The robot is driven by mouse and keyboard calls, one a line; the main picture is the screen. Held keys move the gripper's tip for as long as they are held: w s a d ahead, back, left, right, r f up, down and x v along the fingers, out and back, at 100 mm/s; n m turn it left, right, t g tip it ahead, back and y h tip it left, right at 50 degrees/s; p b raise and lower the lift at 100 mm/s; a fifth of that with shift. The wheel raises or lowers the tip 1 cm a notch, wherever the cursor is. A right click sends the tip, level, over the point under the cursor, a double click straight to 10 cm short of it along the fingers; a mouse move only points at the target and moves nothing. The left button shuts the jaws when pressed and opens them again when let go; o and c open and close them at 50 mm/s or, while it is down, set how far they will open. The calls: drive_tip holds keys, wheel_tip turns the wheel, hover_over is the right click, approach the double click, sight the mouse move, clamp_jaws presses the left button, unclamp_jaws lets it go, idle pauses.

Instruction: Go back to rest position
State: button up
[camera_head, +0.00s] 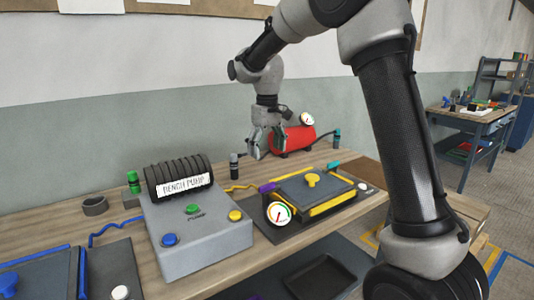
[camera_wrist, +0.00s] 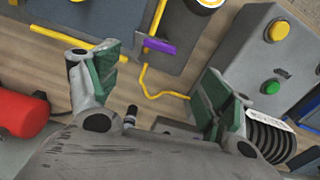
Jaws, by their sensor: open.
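My gripper (camera_head: 266,142) hangs above the back of the wooden bench, between the grey bench pump (camera_head: 202,240) and the red tank (camera_head: 292,138). Its two fingers with green pads are spread wide and nothing is between them, as the wrist view (camera_wrist: 160,80) shows. My arm bends up from the right foreground and down to the gripper. In the wrist view the bench pump (camera_wrist: 262,60) is at right and the red tank (camera_wrist: 22,113) at left.
A dark mould with a yellow knob (camera_head: 312,180) and a gauge (camera_head: 279,214) lies right of the pump. A small dark bottle (camera_head: 234,166) stands near the gripper. A blue-edged mould (camera_head: 45,277) is at front left. A second bench (camera_head: 480,120) stands far right, with open floor before it.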

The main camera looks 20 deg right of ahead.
drive_tip(key=s+d+r+m+t, duration=0.1)
drive_tip(key=s+d, duration=0.3)
drive_tip(key=s, duration=0.7)
drive_tip(key=s+d+r+m+t, duration=0.2)
drive_tip(key=s+d, duration=0.3)
drive_tip(key=s, duration=0.6)
drive_tip(key=s+d+r+m+t, duration=0.1)
drive_tip(key=s+d, duration=0.4)
drive_tip(key=s, duration=0.6)
drive_tip(key=shift+s+d+r+m, duration=0.25)
drive_tip(key=shift+r+m, duration=0.05)
drive_tip(key=shift+r, duration=0.2)
drive_tip(key=shift+c, duration=0.2)
